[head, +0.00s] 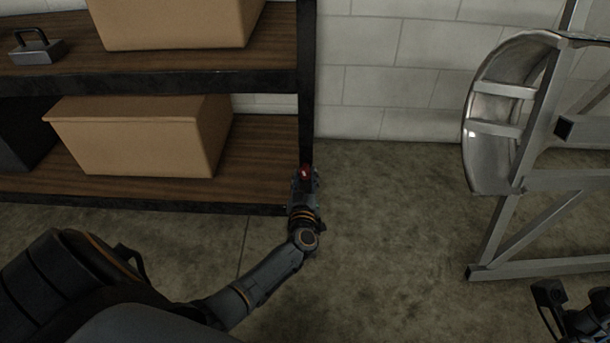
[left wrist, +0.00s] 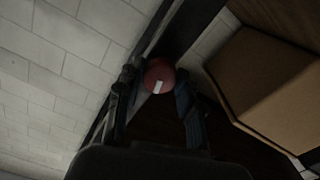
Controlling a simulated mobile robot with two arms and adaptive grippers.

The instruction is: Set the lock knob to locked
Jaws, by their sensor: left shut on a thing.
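The lock knob (head: 305,171) is a small round red knob with a white mark, seen in front of the black shelf post. It also shows in the left wrist view (left wrist: 158,74), where the mark runs roughly up and down, slightly tilted. My left gripper (head: 305,178) is shut on the knob, with one finger on each side of it. The knob's mounting is hidden. My right gripper (head: 550,294) is partly in view at the lower right of the head view, far from the knob; its jaw opening is unclear.
A shelf (head: 262,152) with a black frame and wooden boards stands at the left, holding cardboard boxes (head: 140,137) and a grey weight with a handle (head: 38,50). An aluminium trailer frame (head: 525,180) stands at the right. The concrete floor between them is clear.

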